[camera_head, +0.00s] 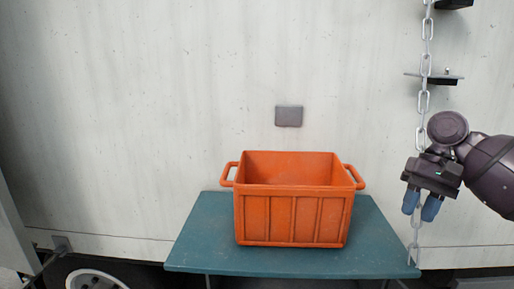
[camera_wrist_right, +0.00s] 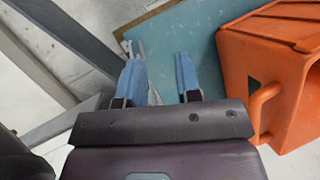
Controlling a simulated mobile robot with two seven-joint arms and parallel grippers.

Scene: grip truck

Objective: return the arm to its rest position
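My right gripper (camera_head: 421,207) hangs with its blue fingers pointing down, right of the orange crate and above the table's right edge. Its two fingers stand apart, and the right wrist view shows no object held between the fingertips (camera_wrist_right: 160,72). My right arm (camera_head: 490,165) comes in from the right edge. A hanging metal chain (camera_head: 424,65) lines up with the gripper in the head view. The gripper hides part of it, and I cannot tell whether they touch. My left gripper is not in view.
An orange crate (camera_head: 293,220) with two side handles stands on a teal table (camera_head: 200,240); its inside looks empty where visible. The crate also shows in the right wrist view (camera_wrist_right: 240,70). A pale wall (camera_head: 150,100) stands behind. Dark brackets (camera_head: 440,79) stick out near the chain.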

